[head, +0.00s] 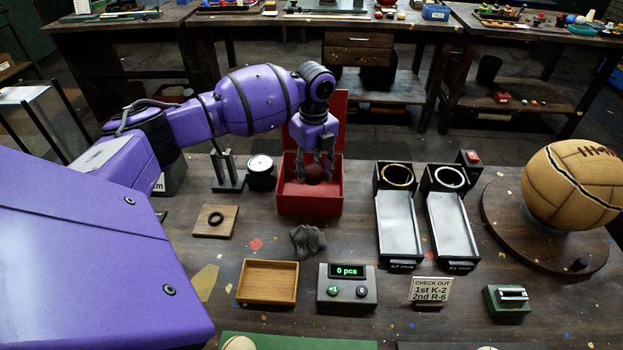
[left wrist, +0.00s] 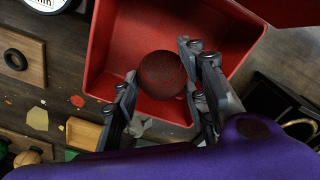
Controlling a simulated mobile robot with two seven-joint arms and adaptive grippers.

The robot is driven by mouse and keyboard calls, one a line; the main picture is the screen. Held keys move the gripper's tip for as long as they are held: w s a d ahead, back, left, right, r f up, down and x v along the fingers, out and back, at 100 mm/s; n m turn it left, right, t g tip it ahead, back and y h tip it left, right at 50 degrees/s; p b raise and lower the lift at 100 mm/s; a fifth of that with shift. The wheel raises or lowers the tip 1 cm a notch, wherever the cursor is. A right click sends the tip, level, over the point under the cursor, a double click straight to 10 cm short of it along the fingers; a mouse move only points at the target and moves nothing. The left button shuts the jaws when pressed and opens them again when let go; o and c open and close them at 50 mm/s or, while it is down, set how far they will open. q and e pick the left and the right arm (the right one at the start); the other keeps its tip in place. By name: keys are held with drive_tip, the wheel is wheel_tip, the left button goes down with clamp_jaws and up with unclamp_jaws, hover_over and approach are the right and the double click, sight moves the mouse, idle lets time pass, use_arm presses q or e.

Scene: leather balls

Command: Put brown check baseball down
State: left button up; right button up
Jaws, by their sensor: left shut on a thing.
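The brown check baseball (head: 314,174) is a dark reddish-brown ball at the opening of the red box (head: 308,205). It also shows in the left wrist view (left wrist: 161,75), between my fingers and over the inside of the box. My left gripper (head: 315,166) reaches down from above and is shut on the ball. The red box has its lid raised at the back. Whether the ball touches the box floor cannot be told. My right gripper is not in view.
A black-and-white round gauge (head: 261,171) and a metal stand (head: 227,175) are left of the box. Two chutes (head: 398,230) stand to the right. A grey cloth (head: 308,241), a wooden tray (head: 268,282) and a counter reading 0 pcs (head: 346,288) lie in front.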

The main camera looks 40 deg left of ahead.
sight(311, 179)
use_arm(q)
drive_tip(key=shift+w+a+f, duration=0.2)
drive_tip(key=shift+a+f, duration=0.1)
drive_tip(key=shift+f, duration=0.15)
drive_tip(key=shift+w+a+f, duration=0.1)
drive_tip(key=shift+a+f, duration=0.05)
drive_tip(key=shift+f, duration=1.45)
drive_tip(key=shift+f, duration=0.1)
drive_tip(key=o, duration=1.3)
drive_tip(key=shift+f, duration=0.1)
drive_tip(key=shift+o, duration=0.2)
wheel_tip(311, 179, up, 12)
drive_tip(key=shift+w+r, duration=0.1)
drive_tip(key=shift+r, duration=0.1)
